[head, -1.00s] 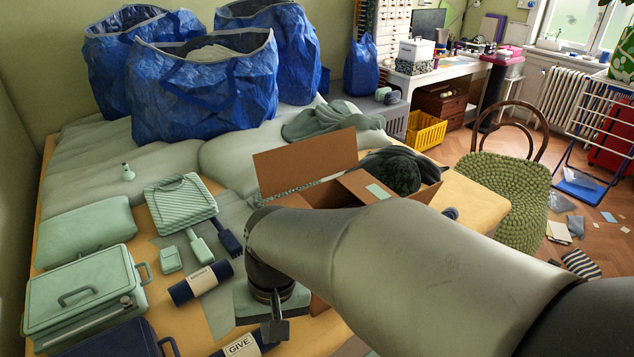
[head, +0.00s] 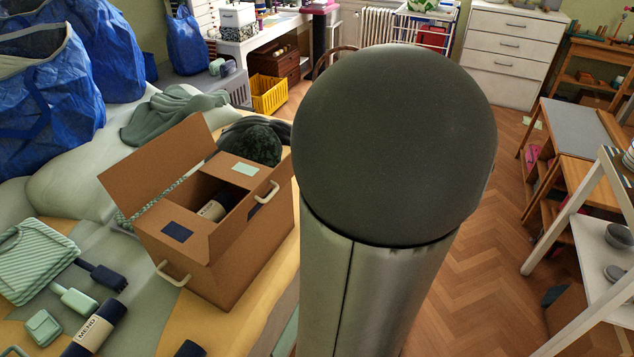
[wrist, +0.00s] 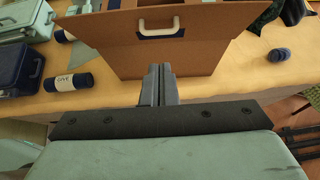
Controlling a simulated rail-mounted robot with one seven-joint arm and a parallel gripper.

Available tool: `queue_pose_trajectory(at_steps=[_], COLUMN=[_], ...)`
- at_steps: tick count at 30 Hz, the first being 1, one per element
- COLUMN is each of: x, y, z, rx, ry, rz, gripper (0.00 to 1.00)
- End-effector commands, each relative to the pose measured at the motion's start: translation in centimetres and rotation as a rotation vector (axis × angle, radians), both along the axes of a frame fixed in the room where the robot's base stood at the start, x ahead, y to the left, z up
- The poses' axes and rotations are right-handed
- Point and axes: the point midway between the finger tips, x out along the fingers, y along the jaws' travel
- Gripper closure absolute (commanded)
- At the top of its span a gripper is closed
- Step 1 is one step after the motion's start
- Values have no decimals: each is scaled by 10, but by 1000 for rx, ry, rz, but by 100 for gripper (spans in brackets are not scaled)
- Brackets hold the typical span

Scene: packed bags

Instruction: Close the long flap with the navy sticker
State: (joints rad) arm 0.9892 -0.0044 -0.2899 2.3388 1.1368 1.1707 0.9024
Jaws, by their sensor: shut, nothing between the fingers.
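A brown cardboard box (head: 180,262) stands on the bed-like table. One long flap (head: 150,168) stands up at its far side. The near long flap (head: 232,222) tilts up and outward and bears a pale handle (head: 267,192) with a navy patch (head: 253,211) by it. The handle (wrist: 158,28) and navy patch (wrist: 172,34) also show in the wrist view. Two short flaps are folded in, one with a navy sticker (head: 177,231), one with a mint sticker (head: 245,169). My gripper (wrist: 158,72) is shut and empty, in front of the box's near wall, below that flap's edge. The head view hides it behind my arm.
A dark rolled item (head: 212,210) shows inside the box. Mint containers (head: 40,265) and a navy "MEND" roll (head: 95,325) lie left of it. A navy roll (wrist: 67,82) and a small dark item (wrist: 279,55) flank it in the wrist view.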

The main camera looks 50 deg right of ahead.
Motion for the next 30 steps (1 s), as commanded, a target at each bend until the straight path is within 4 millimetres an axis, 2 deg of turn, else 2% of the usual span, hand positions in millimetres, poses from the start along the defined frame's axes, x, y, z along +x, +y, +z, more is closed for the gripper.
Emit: queue_pose_trajectory(at_steps=[8,15,20,30], x=[48,78,85,85], y=[15,23,25,25], z=[-34,-43,-46,-46], rx=[3,-1,-1,-2], ry=[3,2,2,3], rz=[4,4,3,2], gripper=[100,100,100,100])
